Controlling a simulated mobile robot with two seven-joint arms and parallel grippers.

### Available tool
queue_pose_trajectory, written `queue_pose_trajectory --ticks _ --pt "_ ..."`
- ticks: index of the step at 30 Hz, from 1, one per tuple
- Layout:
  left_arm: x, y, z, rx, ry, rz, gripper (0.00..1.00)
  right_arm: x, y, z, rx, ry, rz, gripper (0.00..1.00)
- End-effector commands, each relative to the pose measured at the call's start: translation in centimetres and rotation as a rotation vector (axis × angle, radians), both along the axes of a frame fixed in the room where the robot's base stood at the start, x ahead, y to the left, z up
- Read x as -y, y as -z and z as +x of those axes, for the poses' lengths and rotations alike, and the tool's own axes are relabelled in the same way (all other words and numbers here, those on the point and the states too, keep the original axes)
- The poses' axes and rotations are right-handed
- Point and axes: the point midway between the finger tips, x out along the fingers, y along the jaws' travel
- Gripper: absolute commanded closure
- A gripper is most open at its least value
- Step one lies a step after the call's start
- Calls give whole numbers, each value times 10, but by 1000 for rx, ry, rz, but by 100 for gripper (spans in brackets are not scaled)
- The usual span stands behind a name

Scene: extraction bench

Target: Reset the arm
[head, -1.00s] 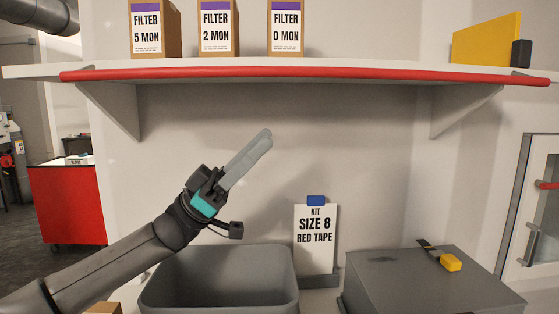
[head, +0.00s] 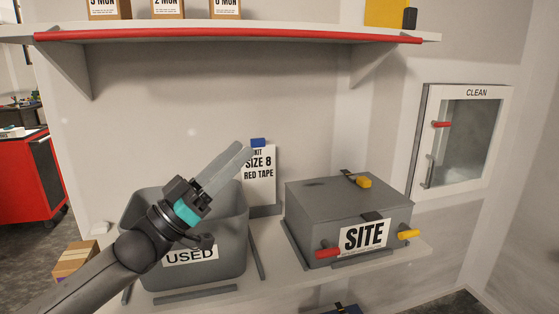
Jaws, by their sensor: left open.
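My left arm comes in from the lower left. My left gripper (head: 238,152) points up and to the right, above the grey bin marked USED (head: 238,255) and in front of the wall. Its two long pale fingers overlap in this side-on view; the jaws are open and nothing shows between them. The fingertips partly cover the left edge of the kit card reading SIZE 8 RED TAPE (head: 260,185). My right gripper is not in view.
A grey box marked SITE (head: 335,198) with red and yellow handles stands right of the bin on the bench. A red-edged shelf (head: 240,36) with filter boxes runs above. A cabinet marked CLEAN (head: 434,100) is at right. A cardboard box (head: 75,258) is at left.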

Motion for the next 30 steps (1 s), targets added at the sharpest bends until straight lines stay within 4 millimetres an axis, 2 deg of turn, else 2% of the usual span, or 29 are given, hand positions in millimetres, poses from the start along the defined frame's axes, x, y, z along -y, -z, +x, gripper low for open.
queue_pose_trajectory --ticks 1,3,8,13,17,20,24,27,30 --pt "10 19 0 -50 -31 14 51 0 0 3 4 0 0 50" --pt "20 46 2 -116 -94 51 51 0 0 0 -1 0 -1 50" --pt "34 107 -1 -280 -233 156 51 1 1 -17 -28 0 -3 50" --pt "34 173 -18 -464 -370 299 51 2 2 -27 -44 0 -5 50" --pt "24 224 -41 -617 -459 423 51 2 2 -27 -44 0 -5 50" --pt "12 262 -66 -743 -516 530 51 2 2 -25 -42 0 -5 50" --pt "-11 312 -112 -935 -575 690 51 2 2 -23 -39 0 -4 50" --pt "-29 341 -152 -1073 -596 807 51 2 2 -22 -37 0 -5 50" --pt "-46 363 -191 -1194 -603 908 51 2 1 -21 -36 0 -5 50"
